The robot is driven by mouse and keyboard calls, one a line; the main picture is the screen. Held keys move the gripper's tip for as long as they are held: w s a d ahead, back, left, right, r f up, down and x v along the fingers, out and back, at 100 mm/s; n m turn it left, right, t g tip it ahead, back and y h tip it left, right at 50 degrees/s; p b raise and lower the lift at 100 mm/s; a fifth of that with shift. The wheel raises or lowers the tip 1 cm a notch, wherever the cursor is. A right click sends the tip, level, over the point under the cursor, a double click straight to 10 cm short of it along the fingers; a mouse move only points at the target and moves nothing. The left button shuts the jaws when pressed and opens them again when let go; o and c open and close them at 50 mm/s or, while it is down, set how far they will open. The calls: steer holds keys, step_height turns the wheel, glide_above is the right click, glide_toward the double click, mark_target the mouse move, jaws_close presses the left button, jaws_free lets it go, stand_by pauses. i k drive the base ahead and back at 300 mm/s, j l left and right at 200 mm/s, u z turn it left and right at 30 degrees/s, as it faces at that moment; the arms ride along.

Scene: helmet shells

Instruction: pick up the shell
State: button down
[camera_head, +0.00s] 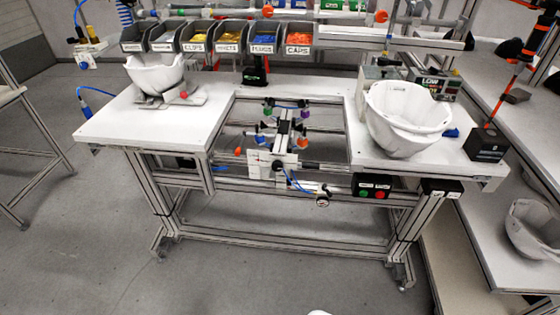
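Several white helmet shells show, and I cannot tell which one the task means. A large shell (408,112) sits open side up on the right part of the white workbench (160,124). Another shell (154,72) rests on a small grey fixture (172,97) at the bench's back left. A further shell (535,228) lies on the lower right shelf, cut off by the picture's edge. My gripper is not in view. A small white shape at the bottom edge is too cut off to identify.
Labelled parts bins (228,38) line the bench's back. A central frame with coloured knobs (284,130) fills the bench cutout. A black box (486,144) with a red-orange pole stands right of the large shell. The grey floor (90,240) in front is clear.

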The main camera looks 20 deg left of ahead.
mark_target(404, 118)
steer(key=i+j, duration=0.15)
steer(key=j, duration=0.2)
steer(key=i+j, duration=0.15)
steer(key=j, duration=0.2)
steer(key=i+j, duration=0.15)
steer(key=j, duration=0.2)
